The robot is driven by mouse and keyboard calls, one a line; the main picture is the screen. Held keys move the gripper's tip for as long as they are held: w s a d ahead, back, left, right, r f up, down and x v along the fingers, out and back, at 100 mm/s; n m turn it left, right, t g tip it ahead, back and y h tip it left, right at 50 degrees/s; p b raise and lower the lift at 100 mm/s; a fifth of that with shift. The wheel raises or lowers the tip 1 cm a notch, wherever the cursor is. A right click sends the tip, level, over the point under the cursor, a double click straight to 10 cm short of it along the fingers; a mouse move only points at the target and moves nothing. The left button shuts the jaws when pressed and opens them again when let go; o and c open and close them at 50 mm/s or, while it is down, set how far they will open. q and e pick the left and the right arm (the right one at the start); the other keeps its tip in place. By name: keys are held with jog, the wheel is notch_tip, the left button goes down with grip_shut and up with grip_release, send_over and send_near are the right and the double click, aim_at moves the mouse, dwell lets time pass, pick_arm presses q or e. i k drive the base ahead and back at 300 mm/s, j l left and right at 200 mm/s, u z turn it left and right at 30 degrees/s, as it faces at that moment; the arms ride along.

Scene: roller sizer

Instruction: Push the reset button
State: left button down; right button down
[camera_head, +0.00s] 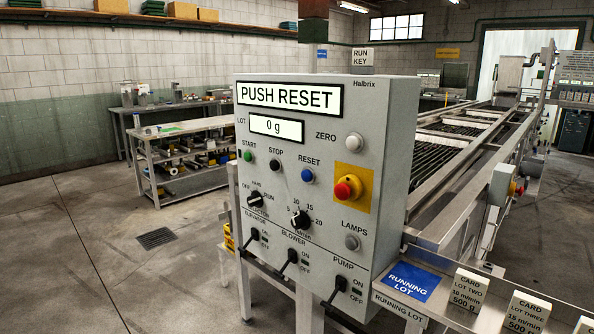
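The blue reset button (308,176) sits under the label RESET on the front of a grey control box (388,130). The box's upper display (290,97) reads PUSH RESET, and the lot display (276,128) below it reads 0 g. A black stop button (274,164) and a green start button (247,156) are to the left of the reset button. A red emergency knob (347,188) on a yellow plate is to its right. Neither of my grippers is in view.
A dial (300,220), a selector knob (255,199) and several black lever switches are lower on the box. A roller machine runs behind. The floor at left is clear.

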aim_at(306, 176)
jog(key=i+j+z, duration=0.1)
jog(key=i+j, duration=0.15)
jog(key=i+j+z, duration=0.1)
jog(key=j, duration=0.4)
jog(key=i+j+z, duration=0.1)
jog(key=i+j, duration=0.4)
jog(key=j, duration=0.3)
jog(key=z, duration=0.05)
